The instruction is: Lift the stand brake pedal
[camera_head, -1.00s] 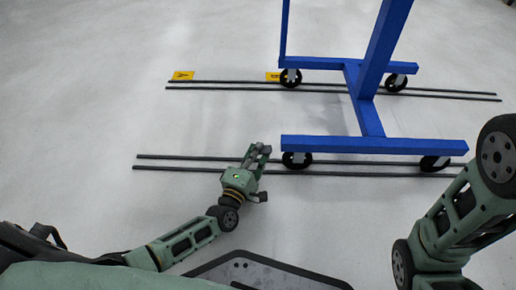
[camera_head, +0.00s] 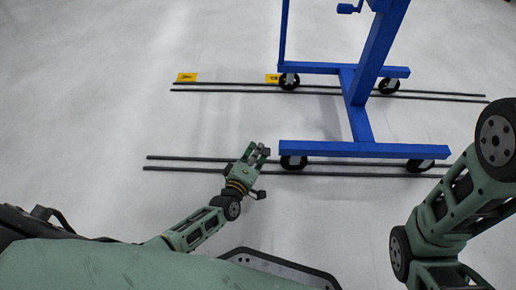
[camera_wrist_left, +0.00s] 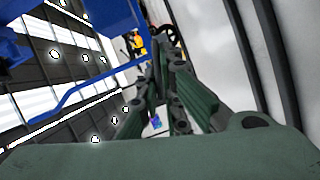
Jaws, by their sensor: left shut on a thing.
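The blue wheeled stand (camera_head: 350,149) stands on black casters across dark floor rails. Its near left caster (camera_head: 293,162) is just right of my left gripper (camera_head: 260,148). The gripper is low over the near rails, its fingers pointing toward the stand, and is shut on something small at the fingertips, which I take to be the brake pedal. The pedal itself cannot be made out. In the left wrist view the green fingers (camera_wrist_left: 165,70) reach away from the camera, with dark parts and a yellow-orange patch beyond their tips. My right arm shows at the right; its gripper is out of view.
Two near rails (camera_head: 200,164) and two far rails (camera_head: 220,88) lie on the pale floor. Yellow markers (camera_head: 187,77) sit by the far rails. A blue crank (camera_head: 349,8) juts from the stand's post. The floor at left is clear.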

